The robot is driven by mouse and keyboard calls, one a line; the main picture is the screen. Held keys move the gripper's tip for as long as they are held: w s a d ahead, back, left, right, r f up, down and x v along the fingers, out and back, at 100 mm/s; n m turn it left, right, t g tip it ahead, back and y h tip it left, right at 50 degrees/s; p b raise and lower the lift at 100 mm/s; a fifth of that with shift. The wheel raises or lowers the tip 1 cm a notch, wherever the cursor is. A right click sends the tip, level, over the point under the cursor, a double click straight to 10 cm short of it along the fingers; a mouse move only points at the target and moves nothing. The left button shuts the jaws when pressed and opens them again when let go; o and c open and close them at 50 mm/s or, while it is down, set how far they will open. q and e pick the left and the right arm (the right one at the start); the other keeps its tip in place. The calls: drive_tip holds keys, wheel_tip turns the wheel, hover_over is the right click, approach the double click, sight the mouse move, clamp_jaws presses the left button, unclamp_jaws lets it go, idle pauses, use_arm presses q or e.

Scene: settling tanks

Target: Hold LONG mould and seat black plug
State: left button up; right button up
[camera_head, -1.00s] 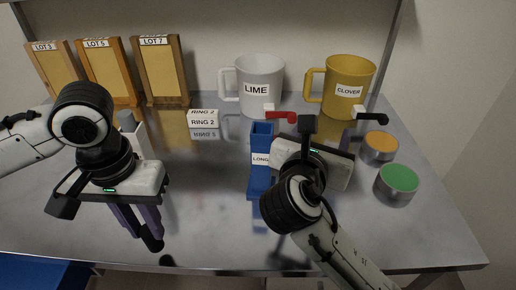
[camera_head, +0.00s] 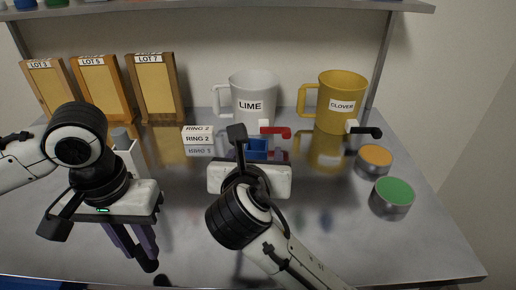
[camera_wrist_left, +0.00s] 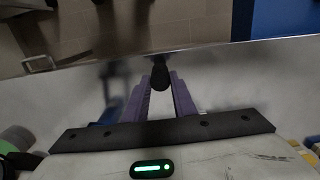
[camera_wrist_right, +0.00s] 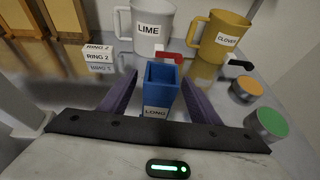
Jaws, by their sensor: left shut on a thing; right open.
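The blue LONG mould (camera_head: 257,147) stands upright on the bench, mostly hidden behind my right gripper in the head view. The right wrist view shows its open square top and LONG label (camera_wrist_right: 156,111). My right gripper (camera_wrist_right: 159,84) is open, with one purple finger on each side of the mould; I cannot tell whether they touch it. My left gripper (camera_head: 142,252) is shut on the black plug (camera_head: 149,265) above the bench's front left part. The plug also shows between the fingertips in the left wrist view (camera_wrist_left: 160,76).
White LIME mug (camera_head: 252,93) with red tap (camera_head: 276,132) and yellow CLOVER mug (camera_head: 341,97) with black tap (camera_head: 368,131) stand behind. Orange can (camera_head: 374,160) and green can (camera_head: 391,197) are right. RING boxes (camera_head: 197,138), LOT frames (camera_head: 154,85) and a white holder (camera_head: 130,158) stand left.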

sight(258, 149)
drive_tip(key=shift+x, duration=2.25)
drive_tip(key=c, duration=1.3)
drive_tip(key=shift+o, duration=0.2)
drive_tip(key=o, duration=1.3)
drive_tip(key=shift+c, duration=0.2)
drive_tip(key=v, duration=1.2)
